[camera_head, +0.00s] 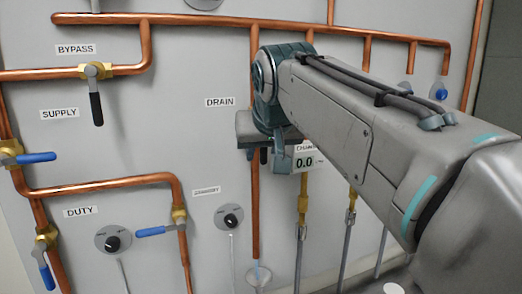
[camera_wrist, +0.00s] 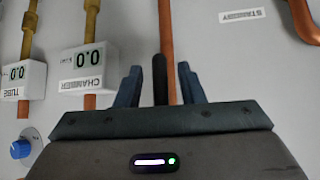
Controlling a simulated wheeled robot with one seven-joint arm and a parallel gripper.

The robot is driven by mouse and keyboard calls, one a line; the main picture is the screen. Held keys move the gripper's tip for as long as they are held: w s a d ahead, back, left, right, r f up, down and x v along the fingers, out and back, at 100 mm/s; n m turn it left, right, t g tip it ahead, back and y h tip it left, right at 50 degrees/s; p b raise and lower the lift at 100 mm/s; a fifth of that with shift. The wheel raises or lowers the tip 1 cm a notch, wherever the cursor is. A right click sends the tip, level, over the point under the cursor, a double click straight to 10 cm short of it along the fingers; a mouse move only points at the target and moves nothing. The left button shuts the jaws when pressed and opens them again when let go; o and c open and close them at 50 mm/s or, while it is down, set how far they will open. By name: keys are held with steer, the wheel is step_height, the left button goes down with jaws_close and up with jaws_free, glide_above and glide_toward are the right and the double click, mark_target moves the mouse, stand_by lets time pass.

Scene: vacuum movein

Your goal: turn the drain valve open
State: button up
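The drain valve's black handle (camera_wrist: 159,78) hangs down along a vertical copper pipe (camera_wrist: 167,30). In the wrist view it stands between the two fingers of my gripper (camera_wrist: 160,85), with a gap on each side. The gripper is open. In the head view my gripper (camera_head: 264,155) is in front of the drain pipe, just below and right of the DRAIN label (camera_head: 219,102). The valve body is hidden behind my gripper and arm; only a dark bit of handle shows there.
A CHAMBER gauge (camera_head: 306,158) reading 0.0 is close right of my gripper in the head view; a TUBE gauge (camera_wrist: 24,80) shows in the wrist view. Bypass (camera_head: 96,105), supply (camera_head: 37,157) and duty (camera_head: 47,276) valve handles are at left. A STANDBY knob (camera_head: 230,217) is below left.

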steer(key=v, duration=1.3)
steer(key=shift+s+r, duration=0.2)
steer(key=shift+s, duration=0.15)
steer(key=shift+f, duration=0.1)
